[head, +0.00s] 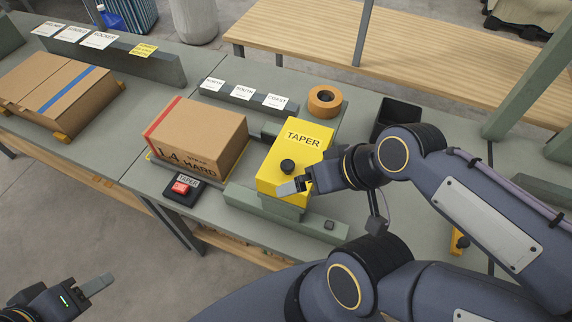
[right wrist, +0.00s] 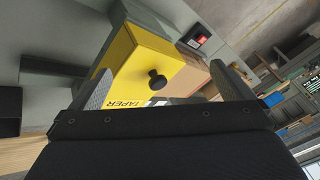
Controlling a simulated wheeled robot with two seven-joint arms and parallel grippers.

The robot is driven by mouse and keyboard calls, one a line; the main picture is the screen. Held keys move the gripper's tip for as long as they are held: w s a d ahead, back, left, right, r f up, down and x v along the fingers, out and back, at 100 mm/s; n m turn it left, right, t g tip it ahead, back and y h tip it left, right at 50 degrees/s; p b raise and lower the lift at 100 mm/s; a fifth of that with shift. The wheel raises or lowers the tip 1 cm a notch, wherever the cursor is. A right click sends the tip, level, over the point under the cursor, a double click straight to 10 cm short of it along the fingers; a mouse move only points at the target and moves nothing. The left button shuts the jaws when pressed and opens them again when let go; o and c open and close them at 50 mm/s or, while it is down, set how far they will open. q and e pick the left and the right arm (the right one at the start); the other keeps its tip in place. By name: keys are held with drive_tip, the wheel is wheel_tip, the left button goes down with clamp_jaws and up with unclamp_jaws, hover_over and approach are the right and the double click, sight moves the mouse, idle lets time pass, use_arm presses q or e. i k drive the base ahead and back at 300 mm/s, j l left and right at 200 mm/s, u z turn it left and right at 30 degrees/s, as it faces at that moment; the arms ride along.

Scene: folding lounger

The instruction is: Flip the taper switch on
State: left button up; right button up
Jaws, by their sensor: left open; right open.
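The taper switch (head: 181,189) is a black box with a red rocker and a "TAPER" label, at the front edge of the bench left of the yellow taper machine (head: 292,145). It also shows in the right wrist view (right wrist: 199,38). The machine has a black round knob (head: 288,166). My right gripper (head: 297,186) is open at the machine's front, close to the knob. In the right wrist view the knob (right wrist: 157,79) lies between the spread fingers; I cannot tell if they touch it. My left gripper (head: 95,287) is open and empty at the lower left, away from the bench.
A cardboard box (head: 198,137) stands behind the switch, left of the machine. A tape roll (head: 324,101) and a black bin (head: 396,117) lie behind the machine. A second box (head: 55,92) lies on the left bench. A green rail (head: 242,203) runs right of the switch.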

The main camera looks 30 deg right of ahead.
sight(181, 188)
drive_tip(key=j+z, duration=0.55)
drive_tip(key=z, duration=0.15)
drive_tip(key=j+z, duration=0.35)
